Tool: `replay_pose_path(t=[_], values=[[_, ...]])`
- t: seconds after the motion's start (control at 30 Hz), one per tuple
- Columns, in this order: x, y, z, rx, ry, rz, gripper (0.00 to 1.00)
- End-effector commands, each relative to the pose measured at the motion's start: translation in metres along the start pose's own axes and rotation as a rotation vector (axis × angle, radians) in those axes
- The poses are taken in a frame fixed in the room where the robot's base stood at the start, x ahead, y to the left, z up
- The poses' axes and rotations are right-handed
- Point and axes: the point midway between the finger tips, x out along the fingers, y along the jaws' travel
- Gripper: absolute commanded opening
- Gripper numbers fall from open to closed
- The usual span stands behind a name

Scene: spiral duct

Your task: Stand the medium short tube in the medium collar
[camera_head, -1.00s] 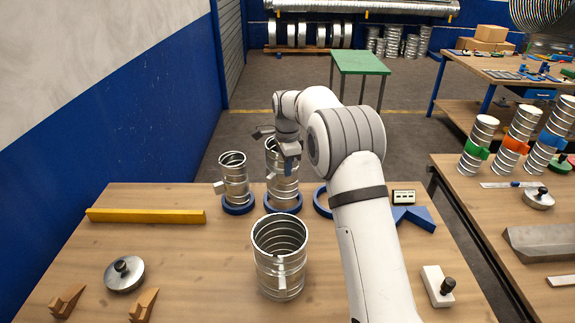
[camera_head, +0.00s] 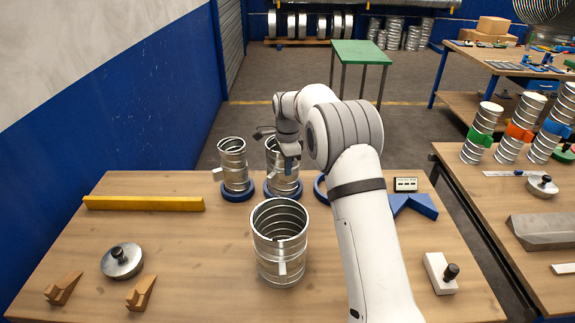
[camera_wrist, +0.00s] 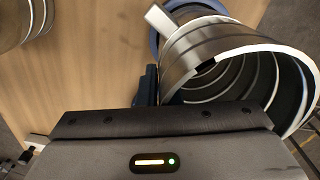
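The medium short tube (camera_head: 283,180) is a ribbed silver cylinder, upright at the middle blue collar, the medium collar (camera_head: 271,193). Its lower end appears inside the ring; whether it is fully seated cannot be told. My gripper (camera_head: 290,156) is at its upper rim. In the wrist view the open tube (camera_wrist: 235,68) lies right of centre, with a dark finger (camera_wrist: 148,88) against the outside of its wall. The other finger is hidden, but the gripper appears shut on the wall. Part of the collar (camera_wrist: 155,38) shows beyond the tube.
A narrower tube (camera_head: 233,165) stands in the left collar (camera_head: 238,196). A wider tube (camera_head: 280,245) stands in front. A third collar (camera_head: 320,188) is partly behind my arm. A yellow bar (camera_head: 145,203) and lidded disc (camera_head: 122,261) lie left.

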Motion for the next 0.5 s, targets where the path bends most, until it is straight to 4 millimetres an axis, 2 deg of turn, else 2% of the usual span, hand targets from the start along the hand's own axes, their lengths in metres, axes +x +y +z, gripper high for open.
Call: replay_pose_path(t=[0.23, 0.27, 0.5], values=[[-0.0005, -0.0003, -0.0008, 0.001, 0.0, -0.002, 0.0], [-0.0005, -0.0003, -0.0008, 0.001, 0.0, -0.002, 0.07], [-0.0001, -0.0002, -0.0007, 0.001, 0.0, -0.001, 0.26]])
